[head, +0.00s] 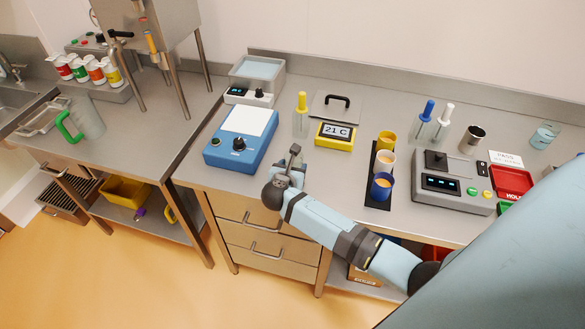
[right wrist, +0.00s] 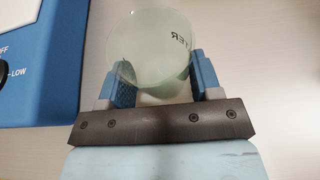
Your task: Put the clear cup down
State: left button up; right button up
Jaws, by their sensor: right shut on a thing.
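The clear cup (right wrist: 158,40), with dark lettering on its side, sits between the two fingers of my right gripper (right wrist: 160,82) in the right wrist view. The fingers are shut on it. In the head view my right gripper (head: 291,166) is over the front edge area of the steel counter, just right of the blue device; I cannot make out the held cup there. I cannot tell if its base touches the counter. My left gripper is not in view.
The blue device (head: 241,139) is close to the left of the gripper. A yellow 21 C display (head: 335,135) stands behind it. A black strip (head: 371,180) with yellow, white and blue cups lies to the right. The counter (head: 335,172) between is bare.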

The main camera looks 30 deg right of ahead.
jog(key=shift+f, duration=0.2)
jog(key=shift+f, duration=0.1)
jog(key=shift+f+b, duration=0.15)
jog(key=shift+b, duration=0.15)
jog(key=o, duration=1)
jog(key=shift+c, duration=0.2)
